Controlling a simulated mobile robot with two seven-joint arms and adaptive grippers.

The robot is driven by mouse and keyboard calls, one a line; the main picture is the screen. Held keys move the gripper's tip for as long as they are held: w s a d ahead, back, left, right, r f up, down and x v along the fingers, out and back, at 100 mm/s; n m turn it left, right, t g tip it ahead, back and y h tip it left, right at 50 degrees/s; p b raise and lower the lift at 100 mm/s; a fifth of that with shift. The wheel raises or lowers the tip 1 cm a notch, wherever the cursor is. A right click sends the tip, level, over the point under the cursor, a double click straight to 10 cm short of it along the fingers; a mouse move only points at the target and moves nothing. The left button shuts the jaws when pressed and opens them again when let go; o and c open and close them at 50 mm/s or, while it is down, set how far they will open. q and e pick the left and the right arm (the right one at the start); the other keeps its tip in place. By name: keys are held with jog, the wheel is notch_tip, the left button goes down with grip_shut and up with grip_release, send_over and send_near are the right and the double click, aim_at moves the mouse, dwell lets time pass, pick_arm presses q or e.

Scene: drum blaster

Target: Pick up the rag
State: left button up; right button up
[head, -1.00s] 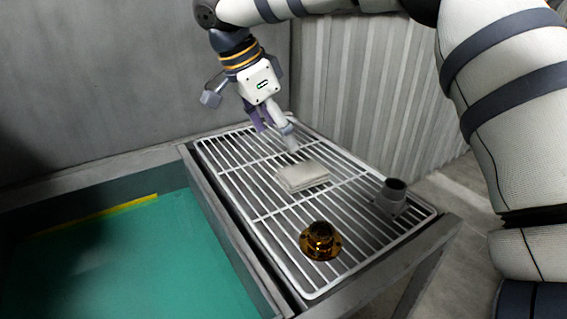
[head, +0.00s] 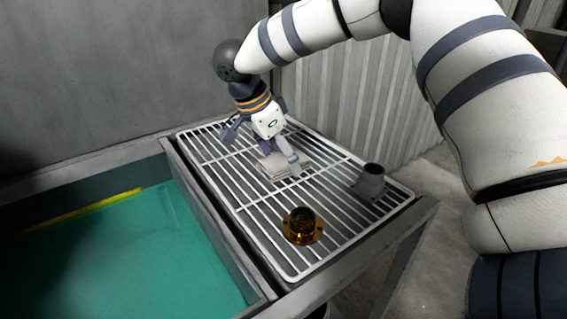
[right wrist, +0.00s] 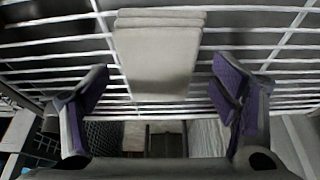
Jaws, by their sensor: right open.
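The rag (head: 283,171) is a folded, light grey cloth lying flat on a white wire rack (head: 250,205). My right gripper (head: 279,163) is just above it in the head view and hides part of it. In the right wrist view the rag (right wrist: 158,55) lies ahead, between the lines of the two fingers. The right gripper (right wrist: 158,105) is open, its purple-padded fingers spread wider than the rag, with nothing between them. My left gripper is not in view.
A shiny amber flanged part (head: 302,226) sits on the rack's near part. A dark grey cylindrical fitting (head: 370,181) stands at the rack's right edge. A teal-floored basin (head: 120,255) lies to the left, and a corrugated wall (head: 350,90) rises behind the rack.

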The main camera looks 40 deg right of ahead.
jog(key=shift+f, duration=0.2)
dwell(0.3)
jog(key=c, duration=1.1)
